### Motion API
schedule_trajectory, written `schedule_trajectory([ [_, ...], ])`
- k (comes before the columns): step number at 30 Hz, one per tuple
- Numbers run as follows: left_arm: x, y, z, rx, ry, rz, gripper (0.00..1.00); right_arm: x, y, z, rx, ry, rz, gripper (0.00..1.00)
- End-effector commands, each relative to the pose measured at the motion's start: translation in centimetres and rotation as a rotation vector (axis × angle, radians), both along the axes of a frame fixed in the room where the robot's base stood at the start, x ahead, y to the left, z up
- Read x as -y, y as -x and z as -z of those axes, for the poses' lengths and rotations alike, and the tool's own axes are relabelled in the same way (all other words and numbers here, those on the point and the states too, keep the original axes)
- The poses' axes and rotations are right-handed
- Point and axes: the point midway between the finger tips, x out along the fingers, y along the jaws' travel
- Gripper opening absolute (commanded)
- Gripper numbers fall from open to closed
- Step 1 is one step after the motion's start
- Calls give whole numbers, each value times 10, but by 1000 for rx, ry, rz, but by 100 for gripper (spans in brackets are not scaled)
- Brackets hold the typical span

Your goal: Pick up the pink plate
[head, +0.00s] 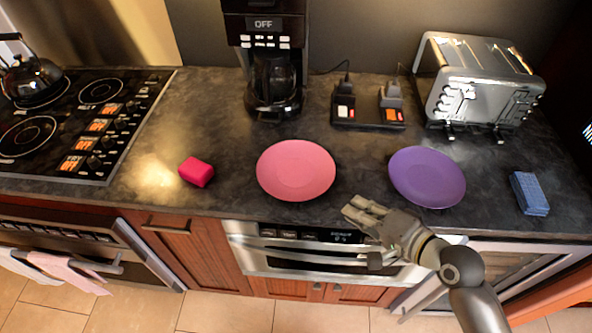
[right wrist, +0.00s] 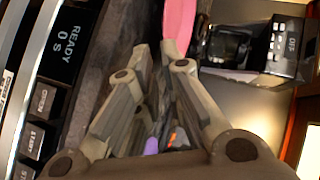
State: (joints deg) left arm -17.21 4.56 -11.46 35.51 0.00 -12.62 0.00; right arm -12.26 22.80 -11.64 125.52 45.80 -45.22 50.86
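My right gripper (head: 360,236) is in front of the counter's front edge, to the right of and nearer than the pink plate. Its fingers are spread apart with nothing between them, and it does not touch the plate. The right wrist view shows its fingers (right wrist: 156,52) near the plate's edge. My left gripper is out of view.
A purple plate (head: 427,178) lies right of the pink plate, and a red block (head: 196,172) lies left. A coffee maker (head: 270,60), toaster (head: 480,80) and blue sponge (head: 529,193) are on the counter. A stovetop (head: 70,125) is at left. The microwave drawer (head: 290,252) is below the edge.

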Motion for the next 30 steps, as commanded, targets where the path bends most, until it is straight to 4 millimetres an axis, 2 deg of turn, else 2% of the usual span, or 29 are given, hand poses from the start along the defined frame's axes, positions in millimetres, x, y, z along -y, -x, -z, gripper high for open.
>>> schedule_trajectory([
  [5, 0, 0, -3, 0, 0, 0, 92, -7, -14, -2, -7, -51, 18, 9],
  [12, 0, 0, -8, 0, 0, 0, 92, -28, -37, 11, -7, -48, 17, 9],
  [20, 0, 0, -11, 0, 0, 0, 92, -37, -48, 17, -7, -45, 15, 9],
  [30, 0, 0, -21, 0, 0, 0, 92, -55, -79, 30, -7, -44, 15, 9],
])
